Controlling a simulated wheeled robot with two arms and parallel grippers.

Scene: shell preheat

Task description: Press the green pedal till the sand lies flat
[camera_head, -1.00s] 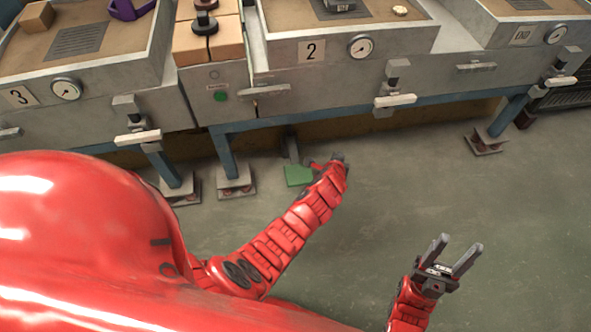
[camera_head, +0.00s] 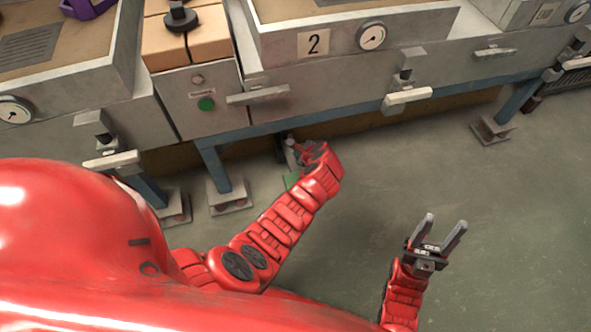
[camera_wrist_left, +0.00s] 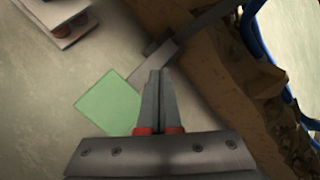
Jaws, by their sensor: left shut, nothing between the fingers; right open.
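The green pedal (camera_head: 291,180) is low by the floor under the front of station 2, mostly hidden by my left arm in the head view. In the left wrist view the green pedal plate (camera_wrist_left: 108,103) shows flat, with a grey bar beside it. My left gripper (camera_wrist_left: 158,76) is shut and empty, its fingers overlapping the plate's right edge in that view; contact cannot be told. It also shows in the head view (camera_head: 300,150), partly hidden. My right gripper (camera_head: 446,221) is open and empty above the floor. Brown sand (camera_head: 285,9) shows in the station 2 box, its surface mostly cut off.
White handles (camera_head: 407,96) stick out along the fronts. Blue legs on foot plates (camera_head: 228,197) stand left of the pedal. The floor (camera_head: 400,165) to the right is clear.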

